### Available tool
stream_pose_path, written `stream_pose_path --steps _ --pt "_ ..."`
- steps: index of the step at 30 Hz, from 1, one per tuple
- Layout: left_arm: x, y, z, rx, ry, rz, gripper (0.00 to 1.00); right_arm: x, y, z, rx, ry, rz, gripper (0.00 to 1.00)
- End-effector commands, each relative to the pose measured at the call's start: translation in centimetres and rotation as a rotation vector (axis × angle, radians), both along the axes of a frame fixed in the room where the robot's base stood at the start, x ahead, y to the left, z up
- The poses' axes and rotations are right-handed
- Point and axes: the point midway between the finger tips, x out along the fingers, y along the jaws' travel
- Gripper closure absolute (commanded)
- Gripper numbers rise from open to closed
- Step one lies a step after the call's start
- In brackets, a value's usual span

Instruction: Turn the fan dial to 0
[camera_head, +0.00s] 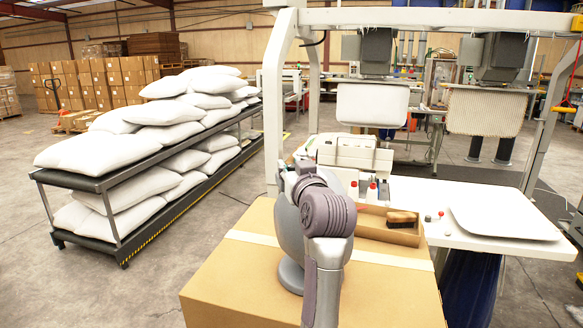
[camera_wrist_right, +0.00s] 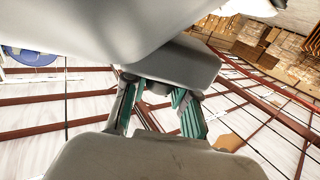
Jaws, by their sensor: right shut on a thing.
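The white control machine (camera_head: 355,152) stands at the far edge of the work table, with small red-topped knobs (camera_head: 372,187) on its front. My right arm reaches up from the bottom in the head view, and its wrist covers the machine's left side. The dial's face and setting are hidden by the gripper and arm. My left gripper is in neither view.
A cardboard box (camera_head: 215,290) fills the near foreground under my arm. An open tray with a brush (camera_head: 402,218) sits right of the arm, beside a white table (camera_head: 430,200) with a flat white pillow (camera_head: 505,212). A rack of pillows (camera_head: 120,185) stands left.

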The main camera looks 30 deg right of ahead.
Motion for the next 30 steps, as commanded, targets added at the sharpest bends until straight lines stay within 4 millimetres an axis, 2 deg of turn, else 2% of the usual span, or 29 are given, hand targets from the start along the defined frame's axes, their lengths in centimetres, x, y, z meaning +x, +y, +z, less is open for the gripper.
stream_pose_path --steps 4,5,9,20,23,30 --pt "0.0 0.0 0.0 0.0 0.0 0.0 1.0 0.0 0.0 0.3 -0.001 -0.007 -0.002 1.0" --pt "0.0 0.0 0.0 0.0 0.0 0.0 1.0 0.0 0.0 0.3 -0.001 -0.007 -0.002 0.7" --pt "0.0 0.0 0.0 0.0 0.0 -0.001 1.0 0.0 0.0 0.2 -0.001 -0.005 -0.001 0.48" --pt "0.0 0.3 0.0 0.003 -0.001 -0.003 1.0 -0.4 0.1 0.0 -0.001 -0.002 -0.001 0.48" --pt "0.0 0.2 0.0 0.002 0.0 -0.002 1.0 -1.5 0.5 0.0 0.0 -0.001 -0.002 0.48" --pt "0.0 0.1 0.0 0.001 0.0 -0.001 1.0 -6.4 2.1 0.0 0.0 -0.004 -0.002 0.48"
